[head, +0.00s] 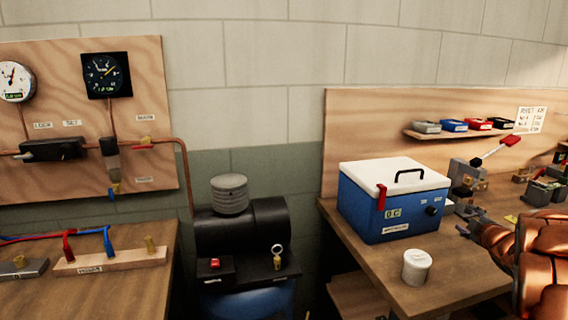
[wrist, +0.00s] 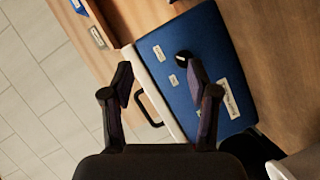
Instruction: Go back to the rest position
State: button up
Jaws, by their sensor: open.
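My gripper (wrist: 160,98) is open in the wrist view, its two dark fingers spread with nothing between them. Beyond the fingers, in that view, is the blue box (wrist: 210,60) with a white lid, a black handle and a black knob. In the head view the blue box (head: 405,215) stands on the right bench with its lid down and a red latch at the front left corner. A copper-coloured arm part of mine (head: 545,255) shows at the right edge. My fingers are not clearly seen in the head view.
A white round tub (head: 416,267) stands near the front edge of the right bench (head: 455,280). A dark compressor (head: 240,235) stands between the benches. A gauge board (head: 60,150) is on the left wall. Small bins (head: 453,125) line a shelf.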

jog(key=s+a+f+m+g+y+p, duration=0.1)
jog(key=s+a+m+g, duration=0.2)
jog(key=s+a, duration=0.9)
jog(key=s+a+f+m+g+y+p, duration=0.1)
jog(key=s+a+m+g, duration=0.3)
jog(key=s, duration=1.7)
jog(key=s+a+f+m+g+p, duration=0.1)
jog(key=s+a+m+g, duration=0.3)
jog(key=s+a+g, duration=0.6)
jog(key=s+a+p, duration=0.1)
jog(key=s+a, duration=0.5)
jog(key=a, duration=0.4)
jog(key=shift+s+a+y, duration=0.15)
jog(key=shift+a+y, duration=0.25)
